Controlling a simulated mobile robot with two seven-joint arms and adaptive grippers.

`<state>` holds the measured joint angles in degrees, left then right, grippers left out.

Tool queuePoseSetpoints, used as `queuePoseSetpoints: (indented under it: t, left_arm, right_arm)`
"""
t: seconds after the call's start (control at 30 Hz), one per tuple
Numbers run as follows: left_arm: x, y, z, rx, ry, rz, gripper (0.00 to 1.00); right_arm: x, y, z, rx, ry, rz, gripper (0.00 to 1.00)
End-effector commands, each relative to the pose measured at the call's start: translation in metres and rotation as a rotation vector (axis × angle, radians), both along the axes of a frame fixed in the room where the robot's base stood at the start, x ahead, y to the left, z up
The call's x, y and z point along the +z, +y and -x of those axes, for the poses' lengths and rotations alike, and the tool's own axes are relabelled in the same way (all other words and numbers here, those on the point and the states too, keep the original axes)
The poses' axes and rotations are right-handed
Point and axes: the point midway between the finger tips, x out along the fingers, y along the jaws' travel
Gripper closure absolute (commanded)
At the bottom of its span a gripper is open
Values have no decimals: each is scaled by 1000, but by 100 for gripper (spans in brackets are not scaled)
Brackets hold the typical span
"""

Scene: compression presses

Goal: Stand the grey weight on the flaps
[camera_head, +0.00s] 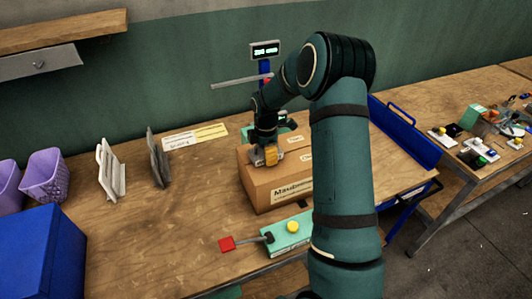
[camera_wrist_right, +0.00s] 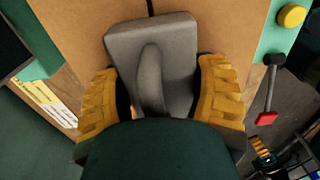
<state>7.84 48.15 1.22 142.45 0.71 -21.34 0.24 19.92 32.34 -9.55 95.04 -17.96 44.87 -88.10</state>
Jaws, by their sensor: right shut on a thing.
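The grey weight (camera_wrist_right: 150,65) is a flat block with a raised handle ridge. My right gripper (camera_head: 267,155) is shut on it, with yellow ribbed fingers on both sides in the right wrist view (camera_wrist_right: 160,95). The weight is over the top of a brown cardboard box (camera_head: 285,192), whose top flaps (camera_wrist_right: 82,35) show around it with a dark seam. I cannot tell whether the weight touches the flaps. A small yellow-and-dark shape at the lower right of the wrist view looks like my left gripper (camera_wrist_right: 262,150); its fingers are too small to judge.
A green unit with a yellow button (camera_head: 292,227) and a red-ended lever (camera_head: 227,244) sits in front of the box. A display (camera_head: 265,50) stands behind. Purple baskets (camera_head: 45,175), a blue bin (camera_head: 40,255) and upright racks (camera_head: 110,172) are left. Bench between is clear.

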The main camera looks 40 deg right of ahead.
Motion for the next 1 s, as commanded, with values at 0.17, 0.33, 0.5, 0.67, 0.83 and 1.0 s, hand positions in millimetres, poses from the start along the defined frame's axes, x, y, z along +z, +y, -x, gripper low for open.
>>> queuePoseSetpoints:
  t: [0.17,0.33,0.5,0.67,0.83,1.0]
  left_arm:
    - [-1,0,0,0,0,0,100]
    - [-2,0,0,0,0,0,100]
    - [-4,0,0,0,0,0,100]
    - [-4,0,0,0,0,0,100]
    - [-4,0,0,0,0,0,100]
    - [-4,0,0,0,0,0,100]
  right_arm:
    - [0,0,-1,0,-5,2,81]
    - [-2,0,-1,0,-5,2,81]
    - [-4,0,-1,0,-5,2,81]
    - [-4,0,-1,0,-4,1,0]
    - [-5,0,-1,0,-2,1,0]
    - [-1,0,0,0,1,0,0]
